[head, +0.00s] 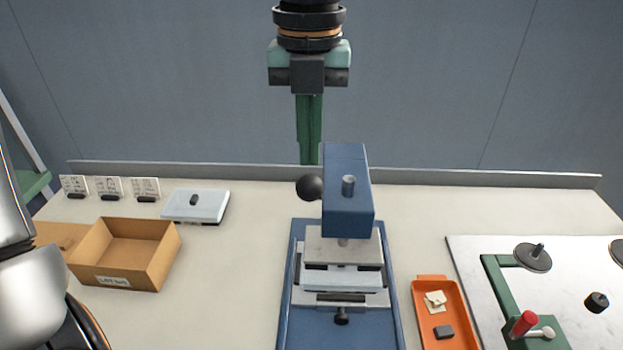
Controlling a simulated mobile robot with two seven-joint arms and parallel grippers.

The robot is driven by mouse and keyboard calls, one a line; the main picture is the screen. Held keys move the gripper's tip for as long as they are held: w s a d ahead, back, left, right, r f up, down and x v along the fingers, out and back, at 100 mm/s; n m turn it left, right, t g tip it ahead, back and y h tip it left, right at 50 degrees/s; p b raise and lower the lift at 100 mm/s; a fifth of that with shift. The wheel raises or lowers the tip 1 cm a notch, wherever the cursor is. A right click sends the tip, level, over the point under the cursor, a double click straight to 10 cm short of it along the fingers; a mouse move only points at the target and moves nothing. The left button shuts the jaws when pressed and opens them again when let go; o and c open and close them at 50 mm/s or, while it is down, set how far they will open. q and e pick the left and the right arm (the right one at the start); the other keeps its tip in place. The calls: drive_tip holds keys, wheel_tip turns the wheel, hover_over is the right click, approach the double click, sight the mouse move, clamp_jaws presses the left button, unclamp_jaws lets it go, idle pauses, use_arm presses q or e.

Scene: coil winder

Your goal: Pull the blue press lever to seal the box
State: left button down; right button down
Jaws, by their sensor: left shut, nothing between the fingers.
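The blue press (348,205) stands in the middle of the bench, with a blue head block, a grey pin on top and a black ball knob (309,188) on its left side. I cannot make out which part is the lever. Under the head, a grey plate sits above a pale box-like part (342,279) on the press base (290,325); its inside is hidden. My left gripper (310,158) hangs pointing down above and behind the head. Its green fingers are shut and empty, seemingly apart from the knob. My right gripper is not in view.
An open cardboard box (150,276) and a pale flat case (212,206) are left. Small cards (109,186) stand at the back. An orange tray (424,316) with small parts and a white board (468,245) with a green fixture are right. A low ledge (440,176) lines the back.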

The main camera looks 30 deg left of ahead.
sight(309, 194)
use_arm(q)
drive_tip(key=shift+f+b, duration=0.65)
drive_tip(key=shift+f, duration=0.2)
drive_tip(key=shift+s+d+f+b, duration=0.35)
drive_tip(key=shift+s+f+b, duration=0.15)
drive_tip(key=shift+f+b, duration=0.25)
drive_tip(key=shift+f, duration=0.1)
drive_tip(key=shift+s+d+f+b, duration=0.3)
drive_tip(key=shift+s+f+b, duration=0.2)
drive_tip(key=shift+f+b, duration=0.3)
drive_tip(key=shift+s+d+f+b, duration=0.1)
drive_tip(key=shift+s+f+b, duration=0.1)
drive_tip(key=shift+f+b, duration=0.25)
drive_tip(key=shift+s+d+f+b, duration=0.1)
drive_tip(key=shift+s+f+b, duration=0.05)
drive_tip(key=shift+f+b, duration=0.3)
drive_tip(key=shift+s+d+f+b, duration=0.1)
drive_tip(key=shift+s+f+b, duration=0.05)
drive_tip(key=shift+f+b, duration=0.3)
drive_tip(key=shift+s+d+f+b, duration=0.1)
drive_tip(key=shift+s+f+b, duration=0.05)
drive_tip(key=shift+f+b, duration=0.3)
